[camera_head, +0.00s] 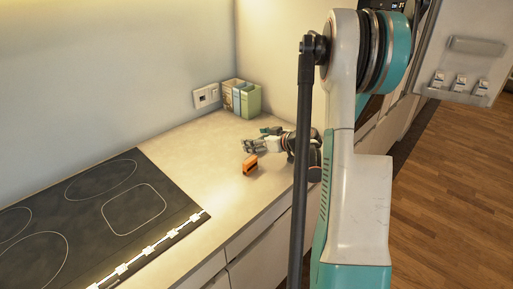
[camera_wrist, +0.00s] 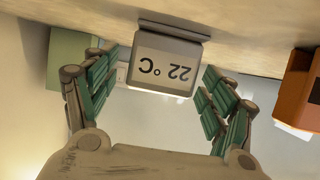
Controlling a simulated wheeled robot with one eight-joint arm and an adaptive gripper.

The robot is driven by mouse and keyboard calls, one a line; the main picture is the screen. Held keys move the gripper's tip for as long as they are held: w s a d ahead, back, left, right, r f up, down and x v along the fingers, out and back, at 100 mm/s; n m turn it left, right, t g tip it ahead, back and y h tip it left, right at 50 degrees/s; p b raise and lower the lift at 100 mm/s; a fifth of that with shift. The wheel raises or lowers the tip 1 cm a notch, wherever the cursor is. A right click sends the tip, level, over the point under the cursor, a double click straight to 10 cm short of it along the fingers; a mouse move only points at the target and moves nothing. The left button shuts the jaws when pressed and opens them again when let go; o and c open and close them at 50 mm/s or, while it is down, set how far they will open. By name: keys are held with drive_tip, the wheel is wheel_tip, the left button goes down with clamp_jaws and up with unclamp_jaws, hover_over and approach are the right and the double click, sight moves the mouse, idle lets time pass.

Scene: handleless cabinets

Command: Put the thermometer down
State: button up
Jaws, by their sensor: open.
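The thermometer (camera_wrist: 166,62) is a small grey box with a pale display reading 22 °C, upside down in the wrist view. It rests against the counter surface (camera_wrist: 250,18), which runs along the top of that view. My gripper (camera_wrist: 158,74) is open, with one teal-padded finger on each side of the thermometer and a visible gap to each. In the head view my gripper (camera_head: 254,144) is low over the counter (camera_head: 205,150). I cannot make out the thermometer there.
An orange object (camera_head: 250,163) stands on the counter close to my gripper; it also shows at the right of the wrist view (camera_wrist: 298,92). Several upright boxes (camera_head: 241,97) stand by the wall near a socket (camera_head: 206,95). A black cooktop (camera_head: 90,215) lies left; bare counter lies between.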

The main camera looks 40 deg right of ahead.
drive_tip(key=shift+s, duration=0.1)
drive_tip(key=c, duration=1.3)
drive_tip(key=shift+o, duration=0.2)
